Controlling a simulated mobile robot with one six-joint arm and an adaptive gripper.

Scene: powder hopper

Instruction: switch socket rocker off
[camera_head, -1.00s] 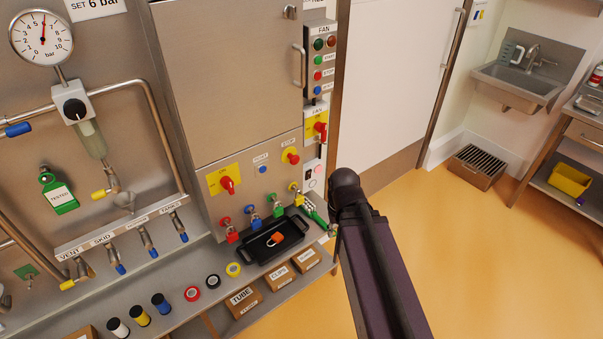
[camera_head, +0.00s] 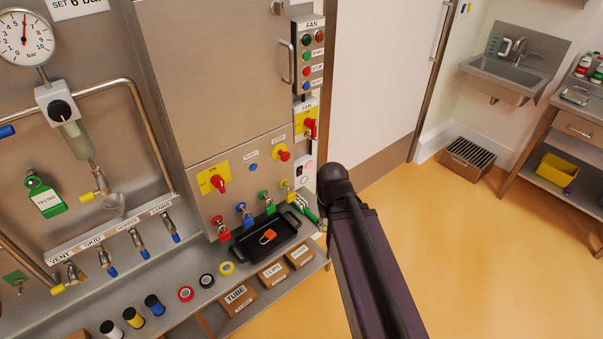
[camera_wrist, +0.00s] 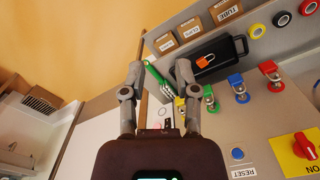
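The socket is a pale plate (camera_head: 306,175) low on the narrow strip right of the steel cabinet, under the fan isolator. A small reddish spot shows near its top; the rocker is too small to read in the head view. In the wrist view the pale plate (camera_wrist: 145,122) lies behind and below my fingers, with a small dark part and a red spot beside my gripper body, partly hidden. My gripper (camera_wrist: 157,72) is open and empty, its two grey fingers apart. In the head view my arm's dark end stands just right of the socket and hides the fingers.
The floor to the right is open.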

